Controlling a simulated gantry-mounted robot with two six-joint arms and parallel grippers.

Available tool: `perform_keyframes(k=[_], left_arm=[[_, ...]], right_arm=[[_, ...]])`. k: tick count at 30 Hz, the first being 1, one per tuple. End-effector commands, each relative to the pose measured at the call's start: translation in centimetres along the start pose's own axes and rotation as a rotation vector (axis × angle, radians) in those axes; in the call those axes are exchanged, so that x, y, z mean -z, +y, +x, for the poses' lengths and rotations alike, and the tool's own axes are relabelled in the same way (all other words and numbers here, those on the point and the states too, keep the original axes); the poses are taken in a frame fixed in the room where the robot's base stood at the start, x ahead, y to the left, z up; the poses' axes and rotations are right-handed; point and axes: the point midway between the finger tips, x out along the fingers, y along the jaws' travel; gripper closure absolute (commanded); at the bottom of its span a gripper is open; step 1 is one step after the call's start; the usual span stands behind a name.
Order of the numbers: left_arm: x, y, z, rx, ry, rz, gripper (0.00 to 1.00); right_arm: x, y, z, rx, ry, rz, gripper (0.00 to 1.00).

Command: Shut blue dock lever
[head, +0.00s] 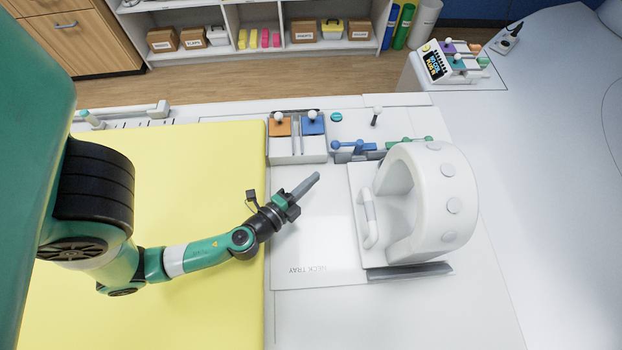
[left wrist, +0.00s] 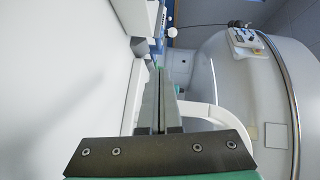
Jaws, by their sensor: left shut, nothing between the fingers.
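A blue lever (head: 352,147) with a bar and rounded ends lies at the back of the white table, just left of a similar green lever (head: 418,140). In the left wrist view the shut fingers (left wrist: 161,100) point ahead towards blue parts (left wrist: 158,22) at the top. I cannot tell the lever's exact position there.
A white neck coil (head: 440,200) stands right of the gripper, with a white handle (head: 369,220) on its near side. A box with orange and blue (head: 312,124) panels and white knobs stands behind the gripper. A yellow mattress (head: 200,180) lies to the left.

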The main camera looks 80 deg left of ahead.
Motion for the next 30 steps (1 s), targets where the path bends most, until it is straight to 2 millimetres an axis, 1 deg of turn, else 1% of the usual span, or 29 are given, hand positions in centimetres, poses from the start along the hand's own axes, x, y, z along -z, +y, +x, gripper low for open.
perform_keyframes(k=[2, 6, 8, 13, 20, 23, 26, 30], left_arm=[[0.3, -0.2, 0.0, -0.003, 0.002, 0.001, 1.0], [1.7, -0.5, -0.1, -0.01, 0.004, 0.004, 1.0], [2.1, -0.3, -0.2, -0.007, 0.004, 0.005, 1.0], [2.3, 0.2, -0.1, 0.001, -0.001, 0.0, 1.0], [2.2, 0.3, 0.0, 0.001, -0.002, -0.001, 1.0], [2.2, 0.2, 0.7, 0.001, -0.005, -0.001, 1.0], [2.1, 0.2, 2.1, 0.002, -0.008, -0.002, 1.0], [2.1, 0.1, 5.1, 0.004, -0.008, -0.003, 1.0]], right_arm=[[0.4, 0.0, 0.4, 0.0, 0.0, 0.0, 1.0], [2.2, 0.0, 2.3, 0.0, 0.0, 0.0, 1.0], [2.6, 0.0, 2.8, 0.0, 0.001, 0.0, 1.0], [2.5, 0.0, 2.6, 0.0, 0.0, 0.0, 1.0], [2.4, 0.0, 2.6, 0.0, 0.0, 0.0, 1.0], [2.5, 0.0, 2.6, 0.0, 0.0, 0.0, 1.0], [2.5, 0.0, 2.7, 0.0, 0.0, 0.0, 1.0], [2.6, 0.0, 2.9, 0.0, 0.0, 0.0, 1.0]])
